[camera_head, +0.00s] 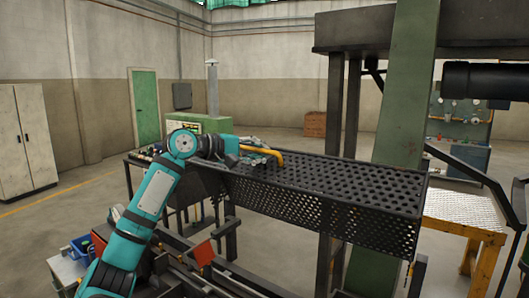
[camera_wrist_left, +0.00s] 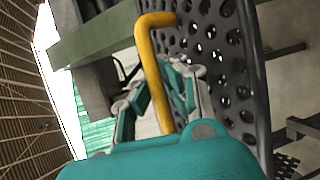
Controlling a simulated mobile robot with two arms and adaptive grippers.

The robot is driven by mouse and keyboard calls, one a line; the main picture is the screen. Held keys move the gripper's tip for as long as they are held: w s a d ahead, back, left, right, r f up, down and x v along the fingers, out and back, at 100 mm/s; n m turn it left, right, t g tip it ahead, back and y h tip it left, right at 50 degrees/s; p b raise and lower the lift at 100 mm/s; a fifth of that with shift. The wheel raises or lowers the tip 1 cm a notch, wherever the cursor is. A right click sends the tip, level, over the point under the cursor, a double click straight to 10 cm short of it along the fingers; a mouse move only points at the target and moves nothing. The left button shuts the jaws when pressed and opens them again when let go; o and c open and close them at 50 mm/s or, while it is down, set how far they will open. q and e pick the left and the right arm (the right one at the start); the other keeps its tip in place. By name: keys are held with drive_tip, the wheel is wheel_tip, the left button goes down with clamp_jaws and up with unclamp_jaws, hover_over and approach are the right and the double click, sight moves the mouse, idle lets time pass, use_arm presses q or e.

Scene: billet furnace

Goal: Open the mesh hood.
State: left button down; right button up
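The mesh hood (camera_head: 335,186) is a long, dark, perforated cover in the middle of the head view. It lies level and looks down. A yellow bent handle (camera_head: 272,152) sits at its left end; it also shows in the left wrist view (camera_wrist_left: 154,65), beside the perforated sheet (camera_wrist_left: 222,75). My left gripper (camera_head: 258,153) is at the handle, its arm reaching in from the lower left. In the wrist view its fingers (camera_wrist_left: 160,95) lie on either side of the yellow bar and look closed on it. My right gripper does not show.
A thick green post (camera_head: 405,110) stands right behind the hood. A yellow-framed table (camera_head: 465,212) stands to the right. A blue bin (camera_head: 78,248) is at the lower left. White cabinets (camera_head: 24,140) stand by the left wall, with open floor before them.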

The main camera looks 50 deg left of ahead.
use_arm(q)
drive_tip(key=shift+s+r, duration=0.1)
drive_tip(key=shift+r, duration=0.15)
drive_tip(key=c, duration=1.7)
unclamp_jaws()
drive_tip(key=shift+s, duration=0.1)
drive_tip(key=shift+o, duration=0.5)
drive_tip(key=shift+s, duration=0.25)
drive_tip(key=shift+w+f, duration=0.1)
drive_tip(key=v, duration=1.2)
